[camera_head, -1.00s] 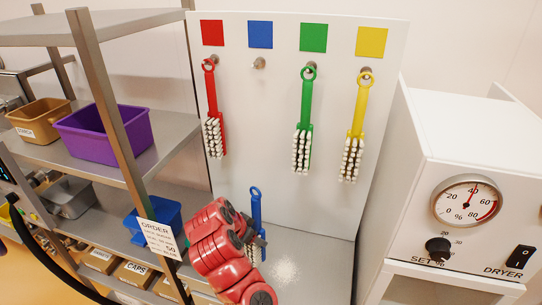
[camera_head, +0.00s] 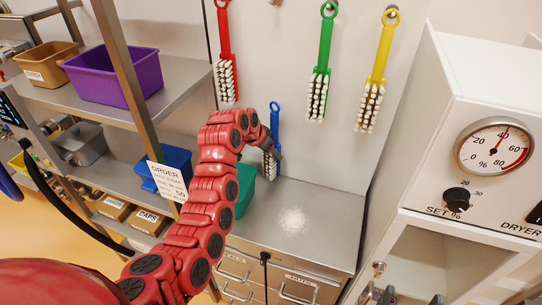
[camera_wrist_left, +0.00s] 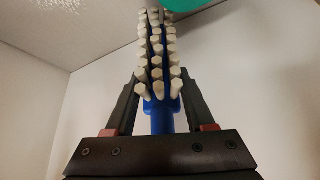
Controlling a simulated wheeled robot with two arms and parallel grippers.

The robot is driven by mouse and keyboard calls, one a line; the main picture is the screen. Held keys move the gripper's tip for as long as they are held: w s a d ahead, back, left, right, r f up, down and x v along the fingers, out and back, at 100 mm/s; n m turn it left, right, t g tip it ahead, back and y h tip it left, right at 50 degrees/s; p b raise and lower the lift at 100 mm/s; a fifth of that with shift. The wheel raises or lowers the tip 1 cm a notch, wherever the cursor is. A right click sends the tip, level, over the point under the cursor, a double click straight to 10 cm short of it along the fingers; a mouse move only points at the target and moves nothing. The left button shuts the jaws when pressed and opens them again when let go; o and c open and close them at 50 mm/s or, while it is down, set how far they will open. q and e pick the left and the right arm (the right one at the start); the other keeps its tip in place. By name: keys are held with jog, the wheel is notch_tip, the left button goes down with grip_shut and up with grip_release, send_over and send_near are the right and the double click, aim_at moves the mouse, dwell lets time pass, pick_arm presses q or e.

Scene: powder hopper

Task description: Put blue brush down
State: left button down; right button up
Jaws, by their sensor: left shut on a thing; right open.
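The blue brush (camera_head: 275,118) is upright in the head view, ring end up and bristles down, in front of the white panel. My left gripper (camera_head: 274,150) is shut on it; the red arm hides part of the brush. The left wrist view shows the blue brush (camera_wrist_left: 160,118) between the two dark fingers of my left gripper (camera_wrist_left: 160,90), pale bristles facing the camera. I cannot tell whether its lower end touches the steel counter (camera_head: 325,205). My right gripper (camera_head: 396,297) is open and empty at the bottom edge, partly cut off.
Red (camera_head: 224,50), green (camera_head: 322,60) and yellow (camera_head: 376,65) brushes hang on the panel. White powder (camera_head: 293,220) lies on the counter. A green bin (camera_head: 243,188) is beside my left arm, shelves with bins stand left, and the dryer (camera_head: 480,110) stands right.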

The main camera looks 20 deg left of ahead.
aim_at(271, 156)
pick_arm(q)
jog(key=f+p, duration=0.1)
jog(key=w+f+p, duration=0.1)
jog(key=f+p, duration=0.1)
jog(key=shift+a, duration=0.2)
jog(key=shift+f, duration=0.35)
jog(key=shift+w+f, duration=0.1)
jog(key=shift+b, duration=0.3)
jog(key=shift+f, duration=0.2)
jog(key=shift+c, duration=1.3)
grip_release()
